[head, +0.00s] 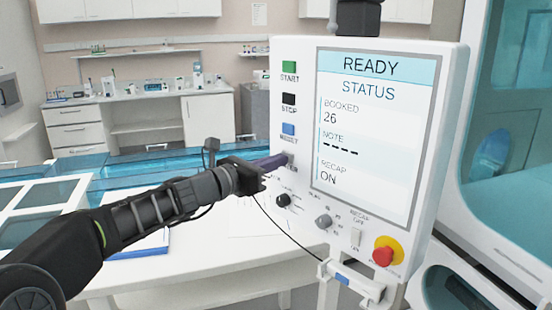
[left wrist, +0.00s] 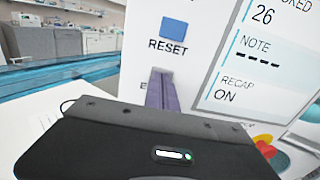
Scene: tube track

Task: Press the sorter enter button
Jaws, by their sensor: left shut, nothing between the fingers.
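The sorter's white control panel (head: 300,130) stands at the right in the head view. My left gripper (head: 284,160) is shut and empty, its purple fingers pointing at the enter button spot below the blue RESET button (head: 288,129). The fingertips cover most of the enter button and part of its label; only the last letters show. In the left wrist view the shut fingers (left wrist: 162,78) overlap the panel below the RESET button (left wrist: 174,28), with an "E" beside them. I cannot tell whether the tips touch the button. My right gripper is not in view.
The screen (head: 370,130) reads READY, BOOKED 26, RECAP ON. The START (head: 289,68) and STOP (head: 289,99) buttons sit above. Knobs and a red emergency button (head: 384,255) sit lower. A white table (head: 200,265) lies under my arm.

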